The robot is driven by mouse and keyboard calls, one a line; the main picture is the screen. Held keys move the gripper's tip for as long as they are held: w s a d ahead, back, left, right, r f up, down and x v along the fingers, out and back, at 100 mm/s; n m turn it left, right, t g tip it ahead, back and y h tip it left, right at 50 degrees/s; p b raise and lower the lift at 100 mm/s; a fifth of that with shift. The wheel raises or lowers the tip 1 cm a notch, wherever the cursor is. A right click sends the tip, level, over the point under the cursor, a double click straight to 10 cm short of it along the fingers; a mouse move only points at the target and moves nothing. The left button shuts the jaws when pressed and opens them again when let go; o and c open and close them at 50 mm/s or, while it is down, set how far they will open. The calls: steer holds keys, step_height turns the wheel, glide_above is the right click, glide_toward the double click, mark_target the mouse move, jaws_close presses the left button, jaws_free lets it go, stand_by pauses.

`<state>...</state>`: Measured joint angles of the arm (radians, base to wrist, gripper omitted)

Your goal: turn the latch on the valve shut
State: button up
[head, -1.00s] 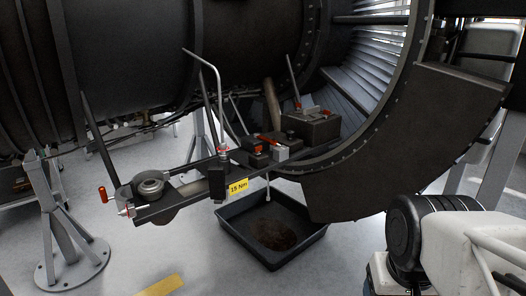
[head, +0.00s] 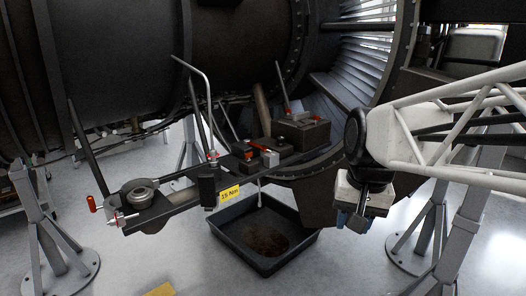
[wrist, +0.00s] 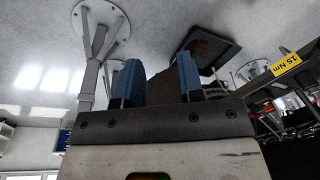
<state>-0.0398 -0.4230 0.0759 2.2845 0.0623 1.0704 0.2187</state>
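A small valve-like fitting (head: 271,159) with a silver block sits at the middle of the dark bracket under the engine. A red lever (head: 260,147), which looks like its latch, lies beside the block; its exact setting is too small to tell. A pale stem hangs below it over the tray. My gripper (head: 352,220) is to the right of the fitting and lower, well apart from it. In the wrist view its two blue fingers (wrist: 158,78) stand apart with nothing between them.
A dark drip tray (head: 265,262) with a brown stain is on the floor below the bracket. A bent grey rod (head: 196,75), a yellow "15 Nm" tag (head: 230,193) and a dark box (head: 300,132) crowd the bracket. A red handle (head: 92,203) is at far left. Stand legs (head: 432,225) rise at right.

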steer(key=w+a+r+m+g, duration=0.1)
steer(key=w+a+r, duration=0.1)
steer(key=w, duration=0.4)
steer(key=w+a+r+m, duration=0.1)
steer(key=w+a+r, duration=0.15)
steer(key=w, duration=0.45)
steer(key=m+g+y, duration=0.3)
steer(key=m+g, duration=0.1)
steer(key=m, duration=0.1)
glide_toward(249, 156)
steer(key=shift+a+r, duration=0.1)
steer(key=shift+a, duration=0.35)
steer(key=shift+s, duration=0.1)
steer(key=shift+x, duration=3.9)
steer(key=shift+d, duration=0.15)
jaws_close()
